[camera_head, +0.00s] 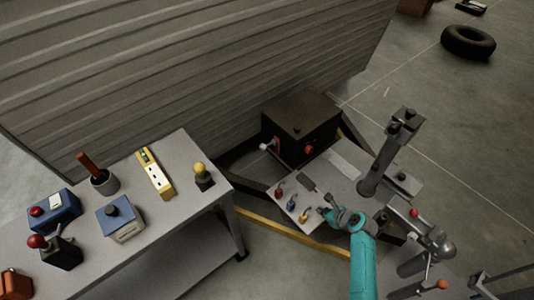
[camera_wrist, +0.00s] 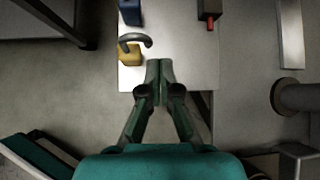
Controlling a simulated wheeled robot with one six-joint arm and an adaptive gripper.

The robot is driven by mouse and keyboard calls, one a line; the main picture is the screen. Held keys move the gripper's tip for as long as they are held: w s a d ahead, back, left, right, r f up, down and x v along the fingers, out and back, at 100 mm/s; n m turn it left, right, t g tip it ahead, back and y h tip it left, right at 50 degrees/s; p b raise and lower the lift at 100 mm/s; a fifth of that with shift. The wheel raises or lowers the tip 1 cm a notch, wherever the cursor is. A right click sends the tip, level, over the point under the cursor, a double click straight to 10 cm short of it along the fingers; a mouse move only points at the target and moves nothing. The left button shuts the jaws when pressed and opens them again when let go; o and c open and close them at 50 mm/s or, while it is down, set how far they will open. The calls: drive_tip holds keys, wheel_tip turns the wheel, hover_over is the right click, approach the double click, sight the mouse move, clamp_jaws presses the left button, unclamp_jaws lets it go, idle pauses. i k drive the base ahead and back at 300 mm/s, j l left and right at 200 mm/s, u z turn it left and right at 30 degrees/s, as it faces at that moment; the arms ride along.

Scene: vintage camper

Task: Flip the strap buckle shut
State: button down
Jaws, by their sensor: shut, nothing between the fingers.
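My gripper (camera_head: 326,211) is shut and empty above the near edge of a light metal plate (camera_head: 335,178). In the wrist view its fingertips (camera_wrist: 159,66) are together over the plate's edge. A dark flat piece with a small narrow end (camera_head: 308,184) lies on the plate. In the wrist view a dark block with a red tip (camera_wrist: 208,10) stands ahead and right of the fingers, apart from them. I cannot tell for sure whether this is the strap buckle, or whether it is open. A yellow block with a grey curved bar (camera_wrist: 130,53) is left of the fingertips.
Small red (camera_head: 279,192), blue (camera_head: 291,203) and yellow (camera_head: 304,215) pieces line the plate's left side. A dark box with a red knob (camera_head: 300,120) stands behind. A grey post (camera_head: 377,170) rises at right. A workbench (camera_head: 185,190) with several devices stands left.

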sight(262, 148)
drive_tip(key=i+j, duration=0.75)
drive_tip(key=i, duration=0.1)
